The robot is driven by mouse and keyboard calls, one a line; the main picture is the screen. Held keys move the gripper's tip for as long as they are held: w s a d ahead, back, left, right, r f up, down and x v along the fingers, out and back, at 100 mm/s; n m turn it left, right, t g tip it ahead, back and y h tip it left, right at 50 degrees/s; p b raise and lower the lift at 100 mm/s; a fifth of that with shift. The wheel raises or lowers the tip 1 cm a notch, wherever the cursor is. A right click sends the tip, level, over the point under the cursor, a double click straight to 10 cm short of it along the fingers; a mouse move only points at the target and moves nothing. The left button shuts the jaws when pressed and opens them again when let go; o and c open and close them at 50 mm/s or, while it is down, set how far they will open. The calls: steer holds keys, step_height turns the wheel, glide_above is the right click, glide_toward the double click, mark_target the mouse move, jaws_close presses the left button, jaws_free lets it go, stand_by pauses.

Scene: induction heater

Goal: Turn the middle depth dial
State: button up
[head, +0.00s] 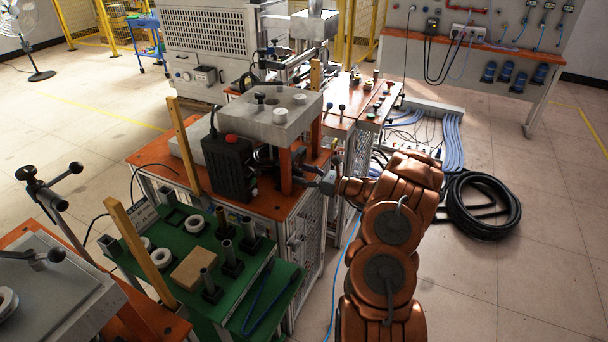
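My gripper (318,180) is small in the head view, at the end of my copper-coloured arm. It reaches left to the front right side of the workstation, by the orange upright (286,172) under a grey metal block (264,118). Its fingers are too small and dark to tell open from shut, or whether they touch anything. I cannot make out for certain which part is the middle depth dial. Round white knobs (280,115) sit on the grey block, and a black knob (259,98) stands beside them.
A black box with a red button (231,138) stands left of the orange upright. A green tray (208,226) with several cylinders and rings is in front. Another workstation (354,100) stands behind. A coiled black hose (484,232) and blue cables (453,137) lie on the floor at right.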

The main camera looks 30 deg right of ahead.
steer(key=c, duration=1.1)
steer(key=shift+f+n+b, duration=0.1)
steer(key=shift+n+b, duration=0.3)
steer(key=shift+b, duration=0.5)
steer(key=n+b, duration=0.1)
steer(key=b, duration=0.2)
steer(key=shift+f, duration=0.15)
steer(key=n+b, duration=0.2)
steer(key=b, duration=0.1)
steer(key=shift+b, duration=0.3)
steer(key=shift+n+b, duration=0.9)
steer(key=shift+b, duration=0.35)
steer(key=shift+r, duration=0.25)
